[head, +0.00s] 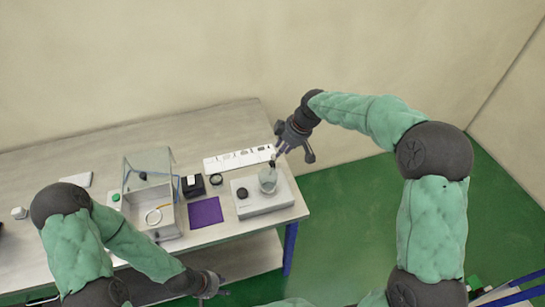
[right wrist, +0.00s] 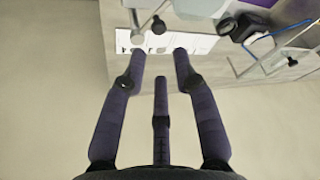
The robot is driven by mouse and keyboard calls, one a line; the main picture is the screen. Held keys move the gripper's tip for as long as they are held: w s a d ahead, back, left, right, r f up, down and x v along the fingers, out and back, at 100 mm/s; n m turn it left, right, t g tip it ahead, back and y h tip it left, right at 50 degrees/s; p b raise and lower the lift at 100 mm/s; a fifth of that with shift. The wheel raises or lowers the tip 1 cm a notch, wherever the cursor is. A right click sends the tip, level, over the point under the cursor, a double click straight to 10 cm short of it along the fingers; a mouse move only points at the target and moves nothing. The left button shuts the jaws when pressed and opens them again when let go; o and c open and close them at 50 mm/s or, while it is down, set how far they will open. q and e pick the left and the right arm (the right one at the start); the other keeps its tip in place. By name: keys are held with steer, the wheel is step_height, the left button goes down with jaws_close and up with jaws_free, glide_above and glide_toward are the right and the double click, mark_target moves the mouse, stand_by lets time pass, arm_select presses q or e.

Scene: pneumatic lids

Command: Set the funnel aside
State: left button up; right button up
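A pale grey cup-shaped vessel (head: 267,178) stands on a light grey box-shaped device (head: 282,198) at the right end of the table. I cannot make out for sure whether the funnel is this vessel or sits in it. My right gripper (head: 290,150) is above the table's back right corner, just behind the vessel. In the right wrist view its fingers (right wrist: 158,62) are spread with nothing seen gripped between them. My left gripper (head: 212,286) is low in front of the table's front edge; its fingers are too small to read.
A white strip with slots (head: 238,159) lies along the back edge. A purple mat (head: 205,212), a black block (head: 192,187) and a clear open-lidded box (head: 140,212) stand left of the device. The right table edge drops to green floor.

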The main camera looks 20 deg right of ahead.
mark_target(272, 162)
steer(key=x, duration=0.9)
steer(key=shift+w+f+b, duration=0.1)
steer(key=shift+b, duration=0.2)
jaws_close()
